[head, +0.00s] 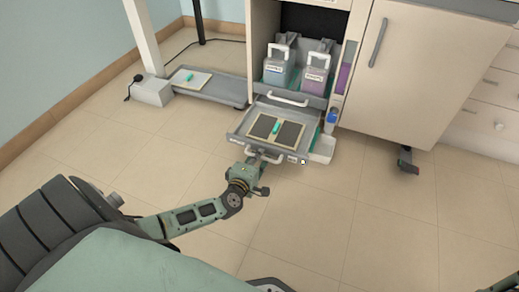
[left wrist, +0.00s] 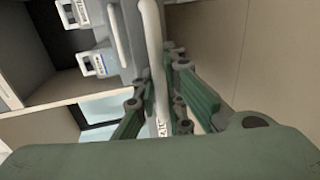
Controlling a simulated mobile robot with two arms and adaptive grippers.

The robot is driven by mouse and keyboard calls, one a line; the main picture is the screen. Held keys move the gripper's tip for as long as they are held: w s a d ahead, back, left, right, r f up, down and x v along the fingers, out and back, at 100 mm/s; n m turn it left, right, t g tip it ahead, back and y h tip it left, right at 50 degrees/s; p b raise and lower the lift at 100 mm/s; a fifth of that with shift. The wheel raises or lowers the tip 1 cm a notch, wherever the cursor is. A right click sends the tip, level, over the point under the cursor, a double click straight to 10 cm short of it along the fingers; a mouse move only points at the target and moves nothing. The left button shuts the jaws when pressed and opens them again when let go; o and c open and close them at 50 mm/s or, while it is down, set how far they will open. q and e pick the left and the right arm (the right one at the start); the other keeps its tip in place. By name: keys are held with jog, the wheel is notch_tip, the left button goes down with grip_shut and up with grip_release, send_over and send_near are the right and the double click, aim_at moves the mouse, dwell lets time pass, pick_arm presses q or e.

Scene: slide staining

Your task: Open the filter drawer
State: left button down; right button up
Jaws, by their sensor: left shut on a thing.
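The filter drawer (head: 236,135) is a low grey tray pulled out in front of the cabinet near the floor, with a framed dark two-panel filter and a small teal piece lying in it. Its white handle (head: 277,161) runs along the front edge and also shows in the left wrist view (left wrist: 152,45). My left gripper (head: 257,158) is at the drawer's front, shut on this handle; in the left wrist view its green fingers (left wrist: 163,100) lie on both sides of the white bar. The fingers hide part of the handle. My right gripper is not in view.
Above the drawer, a shelf with its own white handle (head: 288,99) holds a blue-labelled bottle (head: 278,72) and a purple-labelled bottle (head: 314,76). A low grey tray (head: 222,92) is at left. A closed cabinet door (head: 420,70) stands at right. The tiled floor in front is clear.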

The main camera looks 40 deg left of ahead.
pick_arm(q)
jog(key=c, duration=2.1)
grip_release()
jog(key=shift+s, duration=0.1)
jog(key=v, duration=1.1)
jog(key=shift+s+d+r, duration=0.1)
jog(key=shift+s+d, duration=0.1)
jog(key=shift+s, duration=0.15)
